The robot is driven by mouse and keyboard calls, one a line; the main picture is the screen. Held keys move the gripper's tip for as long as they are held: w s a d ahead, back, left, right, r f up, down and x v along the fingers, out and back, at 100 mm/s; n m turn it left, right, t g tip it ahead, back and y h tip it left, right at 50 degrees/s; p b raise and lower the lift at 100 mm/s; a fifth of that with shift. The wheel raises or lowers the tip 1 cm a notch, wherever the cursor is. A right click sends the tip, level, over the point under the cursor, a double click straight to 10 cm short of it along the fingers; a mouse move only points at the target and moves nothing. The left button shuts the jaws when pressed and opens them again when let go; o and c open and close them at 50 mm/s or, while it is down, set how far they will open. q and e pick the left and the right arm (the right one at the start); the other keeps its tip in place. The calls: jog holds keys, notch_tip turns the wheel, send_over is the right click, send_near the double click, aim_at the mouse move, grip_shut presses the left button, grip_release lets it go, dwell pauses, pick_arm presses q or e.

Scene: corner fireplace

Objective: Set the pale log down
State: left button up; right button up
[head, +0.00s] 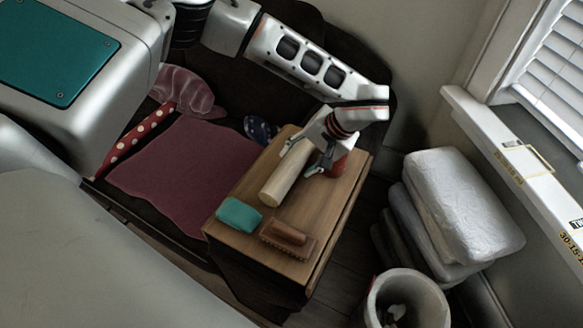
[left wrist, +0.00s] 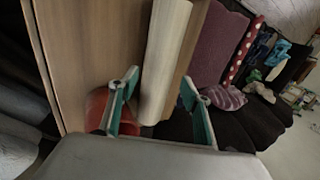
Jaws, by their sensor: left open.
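The pale log (head: 285,179) lies on the wooden top of a small cabinet (head: 318,222), its near end towards the teal block. My left gripper (head: 309,161) is at the log's far end, reaching down from the back. In the left wrist view the log (left wrist: 163,60) runs between the two green fingers of my left gripper (left wrist: 158,88). The fingers are open, with a gap visible on the right side; the left finger is close to the log, and I cannot tell whether it touches. My right gripper is not in view.
A teal block (head: 239,214) and a brown brush (head: 288,236) lie at the top's near edge. A red object (head: 339,166) stands beside my left gripper, partly hidden. White folded stacks (head: 462,205) and a pale bin (head: 408,290) stand to the right.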

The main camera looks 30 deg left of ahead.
aim_at(294, 166)
pick_arm(q)
jog(key=x, duration=0.2)
jog(key=b+x, duration=0.1)
jog(key=x, duration=0.1)
jog(key=shift+s+d+f, duration=0.2)
jog(key=shift+a+f, duration=0.15)
jog(key=shift+f, duration=0.1)
jog(key=shift+w+r, duration=0.1)
grip_shut()
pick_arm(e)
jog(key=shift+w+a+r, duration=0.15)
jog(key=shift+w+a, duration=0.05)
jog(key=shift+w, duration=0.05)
